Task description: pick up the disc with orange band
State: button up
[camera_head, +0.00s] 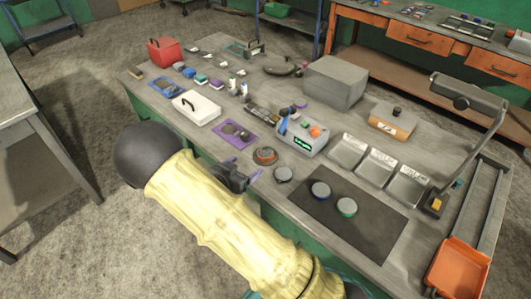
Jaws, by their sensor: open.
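The disc with an orange band (265,155) lies on the workbench, left of the dark mat. Nearby are a grey disc (283,174), a disc with a blue band (320,190) and a disc with a green band (347,207). The blue and green ones lie on the dark mat (365,230). My gripper (243,172) is open and seems empty at the bench's front edge, just below and left of the orange-banded disc in the picture. My yellow arm hides part of the gripper and the bench edge.
Behind the disc are a grey device with coloured knobs (301,140) and a purple mat (222,136). A white case (196,107) stands farther left. Grey trays (348,151) stand to the right, and an orange bin (458,267) is at the bench's right end.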

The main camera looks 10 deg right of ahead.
aim_at(264, 154)
jog(key=x, duration=0.6)
jog(key=shift+p, duration=0.3)
jog(key=shift+d, duration=0.1)
jog(key=p+x, duration=0.1)
jog(key=x, duration=0.3)
jog(key=shift+d+f, duration=0.1)
jog(key=shift+d, duration=0.1)
jog(key=shift+w+d+f, duration=0.2)
jog(key=shift+w+f, duration=0.05)
jog(key=shift+w, duration=0.1)
jog(key=shift+s+r, duration=0.1)
jog(key=shift+s, duration=0.05)
jog(key=shift+d, duration=0.1)
